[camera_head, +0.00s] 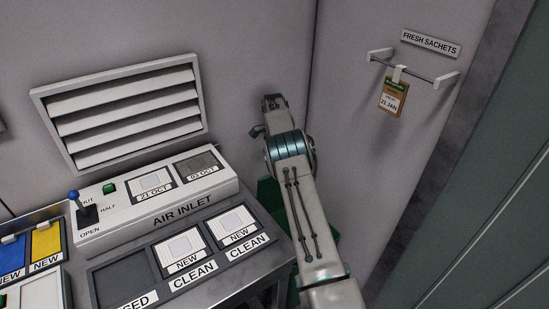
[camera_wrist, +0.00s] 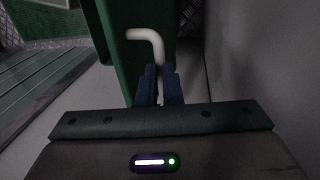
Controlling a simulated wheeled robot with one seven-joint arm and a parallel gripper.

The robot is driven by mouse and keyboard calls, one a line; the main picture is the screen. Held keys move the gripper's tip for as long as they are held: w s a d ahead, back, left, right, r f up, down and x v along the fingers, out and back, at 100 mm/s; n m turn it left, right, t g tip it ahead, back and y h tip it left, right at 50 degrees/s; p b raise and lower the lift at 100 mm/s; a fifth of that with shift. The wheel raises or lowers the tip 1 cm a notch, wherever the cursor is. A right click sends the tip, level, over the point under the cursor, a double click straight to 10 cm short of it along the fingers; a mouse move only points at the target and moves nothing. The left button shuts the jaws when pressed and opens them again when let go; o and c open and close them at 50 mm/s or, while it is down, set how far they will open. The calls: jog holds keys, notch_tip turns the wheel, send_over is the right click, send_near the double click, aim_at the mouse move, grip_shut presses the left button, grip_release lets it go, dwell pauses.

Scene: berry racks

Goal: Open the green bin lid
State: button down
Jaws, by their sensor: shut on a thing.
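In the wrist view, a green panel (camera_wrist: 118,58) of the bin stands at the upper middle, with a white bent handle (camera_wrist: 146,35) reaching out from it. The fingers of my gripper (camera_wrist: 160,78) are shut on the lower end of this handle. I cannot tell how far the lid is raised. In the head view, part of the green bin (camera_head: 268,197) shows low beside the counter. My arm covers most of it, and my gripper is hidden there.
The counter with the air inlet panel (camera_head: 160,216) and its blue-knobbed lever (camera_head: 76,196) stands left of my arm. A wall vent (camera_head: 125,112) is above it. On the right wall, a sachet (camera_head: 393,96) hangs from a rail (camera_head: 420,72). A wall is close on the right in the wrist view.

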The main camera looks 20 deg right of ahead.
jog(key=shift+s+a+f, duration=0.1)
jog(key=shift+s+f, duration=0.15)
jog(key=shift+f, duration=0.4)
jog(key=shift+s+a+f, duration=0.1)
jog(key=shift+s+f, duration=0.1)
jog(key=shift+f, duration=0.4)
jog(key=c, duration=1.5)
grip_release()
jog(key=shift+g, duration=0.3)
jog(key=shift+w+f, duration=0.1)
jog(key=v, duration=1)
jog(key=shift+w+d+p, duration=0.1)
jog(key=shift+d+p, duration=0.2)
jog(key=shift+p, duration=0.05)
jog(key=shift+r, duration=0.2)
